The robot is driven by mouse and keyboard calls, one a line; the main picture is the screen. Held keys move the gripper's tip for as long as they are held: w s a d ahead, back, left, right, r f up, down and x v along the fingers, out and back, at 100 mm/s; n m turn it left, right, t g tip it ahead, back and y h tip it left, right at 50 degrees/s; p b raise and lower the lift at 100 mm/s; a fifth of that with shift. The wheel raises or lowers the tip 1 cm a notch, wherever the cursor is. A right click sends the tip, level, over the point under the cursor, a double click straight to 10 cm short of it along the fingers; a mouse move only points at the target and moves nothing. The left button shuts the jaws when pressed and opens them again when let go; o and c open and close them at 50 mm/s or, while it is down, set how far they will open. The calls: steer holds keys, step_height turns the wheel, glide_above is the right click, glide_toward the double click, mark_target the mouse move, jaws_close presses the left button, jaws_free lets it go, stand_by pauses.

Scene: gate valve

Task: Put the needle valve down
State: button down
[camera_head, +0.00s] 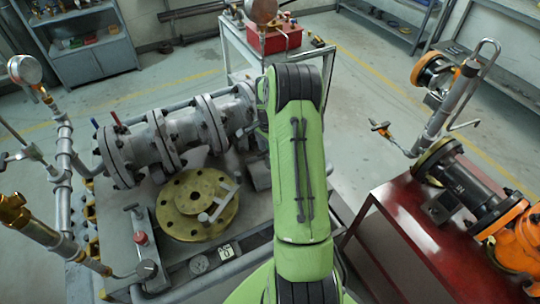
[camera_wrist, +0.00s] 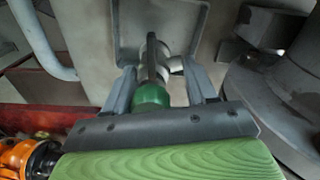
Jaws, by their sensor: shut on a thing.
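In the wrist view, my gripper (camera_wrist: 162,82) has one grey finger on each side of a small fitting, which I take to be the needle valve (camera_wrist: 151,98). It has a rounded green part, a pale metal body with a side branch, and a dark bar in front. The fingers are shut on it. A flat grey surface with a raised rim (camera_wrist: 125,30) lies behind the valve; I cannot tell whether the two touch. In the head view, my green arm hides the gripper and the valve.
The grey bench (camera_head: 259,210) carries a flanged grey pipe (camera_head: 157,146) and a brass-coloured flange disc (camera_head: 190,222). A red table (camera_head: 405,215) with an orange and black pipe assembly (camera_head: 463,195) stands right. A trolley with a red box (camera_head: 275,38) is behind. Bare floor (camera_head: 350,90) lies between.

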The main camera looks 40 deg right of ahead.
steer(key=shift+f, duration=0.9)
steer(key=shift+a, duration=0.1)
steer(key=shift+f, duration=0.15)
steer(key=shift+c, duration=1.7)
jaws_free()
